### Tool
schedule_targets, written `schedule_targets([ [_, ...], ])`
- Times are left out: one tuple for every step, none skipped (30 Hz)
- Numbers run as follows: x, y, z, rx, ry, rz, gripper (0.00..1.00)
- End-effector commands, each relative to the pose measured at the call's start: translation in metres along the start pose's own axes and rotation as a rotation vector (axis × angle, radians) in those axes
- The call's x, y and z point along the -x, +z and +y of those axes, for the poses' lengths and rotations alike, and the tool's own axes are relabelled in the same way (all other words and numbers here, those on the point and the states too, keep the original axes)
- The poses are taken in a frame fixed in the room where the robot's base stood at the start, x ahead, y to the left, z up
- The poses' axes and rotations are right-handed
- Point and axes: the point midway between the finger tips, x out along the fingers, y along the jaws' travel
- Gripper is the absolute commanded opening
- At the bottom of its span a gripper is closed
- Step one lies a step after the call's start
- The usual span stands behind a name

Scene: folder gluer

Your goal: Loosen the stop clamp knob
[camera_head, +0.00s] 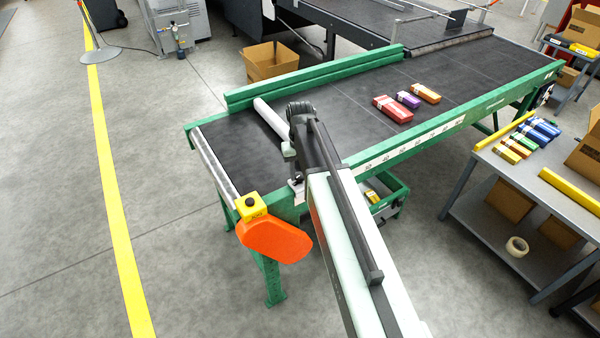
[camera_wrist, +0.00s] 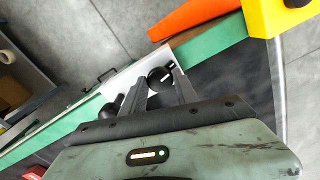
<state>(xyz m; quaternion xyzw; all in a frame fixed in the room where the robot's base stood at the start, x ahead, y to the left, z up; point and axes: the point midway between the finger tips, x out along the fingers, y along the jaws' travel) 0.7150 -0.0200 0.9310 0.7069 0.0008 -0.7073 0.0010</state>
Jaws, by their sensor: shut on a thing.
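The stop clamp knob (camera_wrist: 160,77) is round and black with a white mark, and sits on a pale plate (camera_wrist: 121,83) on the green rail. In the wrist view my gripper (camera_wrist: 158,82) has its two dark fingers on either side of the knob, shut on it. In the head view my arm covers most of the clamp; a pale part of it (camera_head: 297,187) shows at the near rail. A white stop bar (camera_head: 270,115) lies across the belt beyond my wrist. My fingertips are hidden in the head view.
The dark conveyor belt (camera_head: 340,100) carries several cartons (camera_head: 393,108) farther right. A yellow button box (camera_head: 250,207) and an orange guard (camera_head: 274,241) stand at the belt's near left corner. A side table (camera_head: 530,175) with cartons is at right.

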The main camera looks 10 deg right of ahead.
Motion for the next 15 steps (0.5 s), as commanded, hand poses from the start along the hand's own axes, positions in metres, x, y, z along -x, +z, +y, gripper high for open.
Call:
schedule_targets([
  [0.0002,-0.001,-0.0002,0.041,0.0,0.003,0.0],
  [0.0002,-0.001,-0.0002,0.069,0.0,0.003,0.0],
  [0.0002,-0.001,-0.0002,0.108,0.0,0.003,0.0],
  [0.0002,-0.001,-0.0002,0.136,0.0,0.003,0.0],
  [0.0002,-0.001,-0.0003,0.164,0.0,0.003,0.0],
  [0.0003,-0.0011,-0.0003,0.203,0.0,0.003,0.0],
  [0.0003,-0.0011,-0.0003,0.231,0.0,0.003,0.0],
  [0.0003,-0.0011,-0.0003,0.259,0.0,0.003,0.0],
  [0.0003,-0.0011,-0.0003,0.298,0.0,0.003,0.0],
  [0.0003,-0.0011,-0.0003,0.326,0.0,0.003,0.0],
  [0.0003,-0.0012,-0.0004,0.354,0.0,0.003,0.0],
  [0.0003,-0.0012,-0.0004,0.391,0.0,0.003,0.0],
  [0.0003,-0.0012,-0.0004,0.418,0.0,0.003,0.0],
  [0.0003,-0.0012,-0.0004,0.445,0.0,0.003,0.0],
  [0.0003,-0.0012,-0.0004,0.48,0.0,0.003,0.0],
])
